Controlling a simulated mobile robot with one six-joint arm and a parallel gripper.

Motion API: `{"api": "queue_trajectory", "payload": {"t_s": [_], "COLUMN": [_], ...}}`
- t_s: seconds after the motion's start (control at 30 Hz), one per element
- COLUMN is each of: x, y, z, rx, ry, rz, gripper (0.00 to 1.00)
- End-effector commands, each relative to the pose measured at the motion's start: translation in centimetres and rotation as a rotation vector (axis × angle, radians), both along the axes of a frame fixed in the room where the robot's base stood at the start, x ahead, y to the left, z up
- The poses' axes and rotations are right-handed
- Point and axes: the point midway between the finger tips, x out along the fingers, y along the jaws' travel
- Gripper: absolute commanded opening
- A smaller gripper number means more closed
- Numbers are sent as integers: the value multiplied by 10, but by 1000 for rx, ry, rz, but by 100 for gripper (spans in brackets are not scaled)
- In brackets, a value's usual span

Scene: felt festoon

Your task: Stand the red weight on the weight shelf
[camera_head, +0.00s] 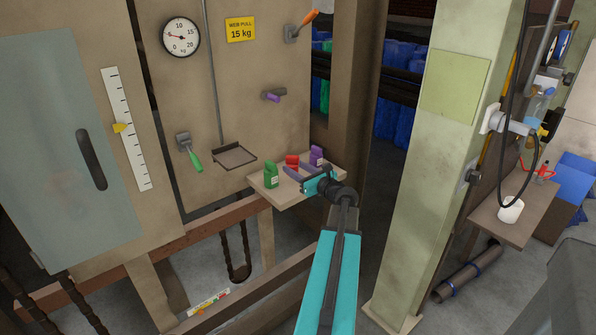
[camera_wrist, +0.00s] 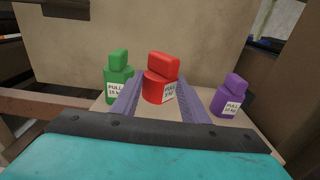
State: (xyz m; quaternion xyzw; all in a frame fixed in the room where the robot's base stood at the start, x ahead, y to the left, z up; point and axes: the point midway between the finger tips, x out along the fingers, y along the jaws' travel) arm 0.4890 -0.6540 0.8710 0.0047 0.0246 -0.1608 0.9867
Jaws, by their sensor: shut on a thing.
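The red weight (camera_head: 292,160) is between the fingers of my gripper (camera_head: 297,171), which is shut on it. In the wrist view the red weight (camera_wrist: 161,84) is upright, with a white "PULL" label partly hidden by the right finger. It is over or on the weight shelf (camera_head: 290,196), a small light board; I cannot tell whether its base touches. A green weight (camera_head: 270,176) stands on the shelf to its left and a purple weight (camera_head: 317,155) to its right. Both also show in the wrist view, green (camera_wrist: 118,81) and purple (camera_wrist: 231,97), apart from the fingers.
A small dark hanging tray (camera_head: 234,156) is left of the shelf, under a rod. A dial (camera_head: 181,37) and a yellow "15 kg" sign (camera_head: 240,29) are on the panel. Green (camera_head: 190,154), purple (camera_head: 274,96) and orange (camera_head: 302,24) handles stick out. A green pillar (camera_head: 425,150) stands right.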

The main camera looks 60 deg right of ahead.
Motion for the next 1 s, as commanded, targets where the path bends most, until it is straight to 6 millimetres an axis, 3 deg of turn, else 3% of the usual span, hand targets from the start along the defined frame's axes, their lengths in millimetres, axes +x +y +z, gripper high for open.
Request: {"api": "queue_trajectory", "payload": {"t_s": [0.43,1.0], "x": [20,22], "y": [-42,-45], "z": [-4,-9], "rx": [0,1], "ry": [-1,0], "rz": [1,2], "gripper": [11,11]}}
